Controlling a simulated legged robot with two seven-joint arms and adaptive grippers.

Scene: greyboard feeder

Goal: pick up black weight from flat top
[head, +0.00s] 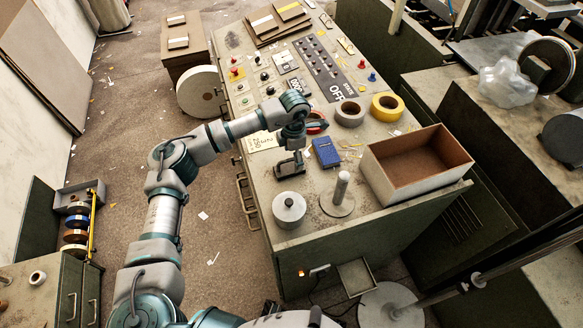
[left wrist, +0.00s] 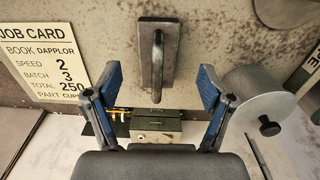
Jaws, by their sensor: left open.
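The black weight (left wrist: 152,65) is a dark rectangular block with an upright bar handle, on the flat top of the worn cabinet (head: 327,229). In the head view the dark block (head: 289,169) shows just below my left gripper (head: 292,150). In the left wrist view my left gripper (left wrist: 157,92) is open, its blue-padded fingers apart on either side of the handle, with nothing between them held. Whether the fingertips are level with the handle is hard to tell. My right gripper is not in view.
A round grey weight with a knob (head: 289,211) stands close by, near the right finger in the wrist view (left wrist: 256,95). A spindle on a disc (head: 341,190), a blue box (head: 326,152), tape rolls (head: 387,106) and an open box (head: 400,185) stand to the right. A job card (left wrist: 40,60) lies left.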

